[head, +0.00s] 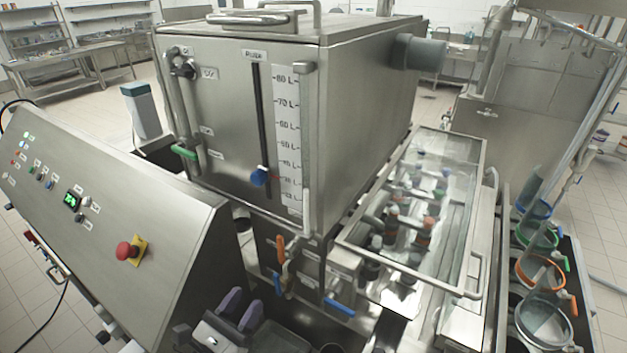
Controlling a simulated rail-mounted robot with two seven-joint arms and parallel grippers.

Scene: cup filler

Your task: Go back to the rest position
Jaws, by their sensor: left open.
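My left gripper (241,309) is at the bottom of the head view, left of centre. Its two purple-grey fingers are apart and nothing shows between them. It is in front of the lower part of the steel tank (236,140), beside the right end of the control console (118,225). My right gripper is not in view.
An orange-handled valve (280,249) and a blue handle (339,307) are near the left gripper. A glass-lidded steel unit (420,190) is right of the tank. Several coloured-rim cups (540,271) stand at the far right. A red emergency button (126,250) is on the console.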

